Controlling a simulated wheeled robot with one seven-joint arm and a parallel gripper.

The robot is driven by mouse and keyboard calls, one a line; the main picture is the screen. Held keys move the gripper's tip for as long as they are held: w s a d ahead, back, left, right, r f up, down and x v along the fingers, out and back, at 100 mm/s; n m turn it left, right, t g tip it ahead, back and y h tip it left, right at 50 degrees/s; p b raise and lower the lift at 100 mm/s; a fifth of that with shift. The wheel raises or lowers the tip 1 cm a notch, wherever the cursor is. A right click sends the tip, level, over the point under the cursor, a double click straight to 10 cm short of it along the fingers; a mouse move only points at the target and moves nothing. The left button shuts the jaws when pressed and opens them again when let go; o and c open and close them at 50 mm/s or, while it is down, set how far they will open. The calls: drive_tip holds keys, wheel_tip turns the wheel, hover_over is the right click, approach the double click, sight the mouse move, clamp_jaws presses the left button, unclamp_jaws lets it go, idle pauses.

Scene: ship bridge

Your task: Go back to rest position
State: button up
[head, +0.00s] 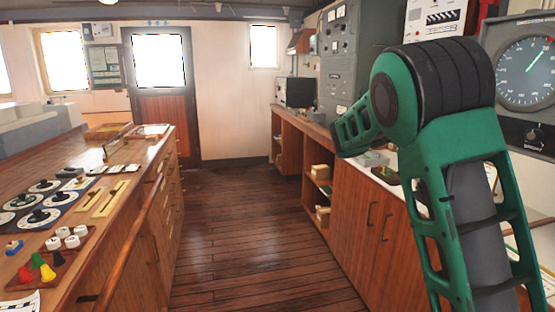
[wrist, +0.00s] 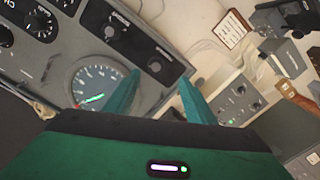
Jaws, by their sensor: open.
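My gripper (wrist: 160,98) shows in the wrist view as two teal fingers spread apart, with nothing between them. It faces a grey instrument panel (wrist: 65,45) with a round gauge (wrist: 97,86) close behind the left finger. In the head view my green and black arm is raised on the right, its elbow high. The forearm points away and to the left over the right-hand cabinet; the gripper's fingers cannot be made out there.
A wooden console (head: 140,185) with dials and small coloured pieces stands on the left. Wooden cabinets (head: 362,215) line the right, below grey equipment (head: 340,60). A gauge (head: 525,72) is right of my arm. The plank floor (head: 240,235) between is clear, up to a door (head: 162,115).

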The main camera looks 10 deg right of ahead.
drive_tip(key=s+d+f+y, duration=0.2)
drive_tip(key=s+f+y, duration=0.7)
drive_tip(key=s+f, duration=0.7)
drive_tip(key=s+a+f+n+y, duration=0.2)
drive_tip(key=s+a+f+y, duration=0.2)
drive_tip(key=s+a, duration=0.6)
drive_tip(key=s+a+f+n+g+y, duration=0.1)
drive_tip(key=s+a+f+y, duration=0.4)
drive_tip(key=a, duration=0.7)
drive_tip(key=s+f+n, duration=0.1)
drive_tip(key=s+f, duration=0.1)
drive_tip(key=s, duration=0.2)
drive_tip(key=shift+s+n+g, duration=0.3)
drive_tip(key=shift+s, duration=0.1)
drive_tip(key=shift+f, duration=0.1)
drive_tip(key=shift+w+f, duration=0.25)
drive_tip(key=shift+w, duration=0.4)
